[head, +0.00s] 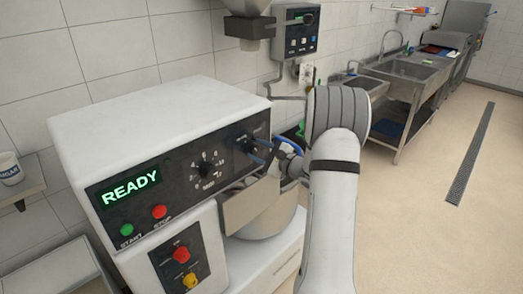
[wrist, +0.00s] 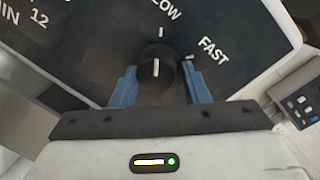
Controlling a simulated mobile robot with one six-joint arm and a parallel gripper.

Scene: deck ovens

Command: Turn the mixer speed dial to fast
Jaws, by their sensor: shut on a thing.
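The mixer speed dial (wrist: 157,80) is a round black knob with a white pointer line, set in the black panel (wrist: 75,45). The words ending in "LOW" and "FAST" are printed above and to its right in the wrist view. The pointer points up in the picture, toward the tick under "LOW" and not toward the tick by "FAST". My gripper (wrist: 160,88) is shut on the dial, one blue finger on each side. In the head view my gripper (head: 264,153) reaches the right end of the panel from the right and partly hides the dial (head: 249,146).
On the same panel are a timer dial (head: 208,170), a lit READY display (head: 130,187), a green START button (head: 127,230) and a red STOP button (head: 159,211). A metal bowl (head: 268,218) stands below. A wall control box (head: 297,32) and sinks (head: 405,68) are behind.

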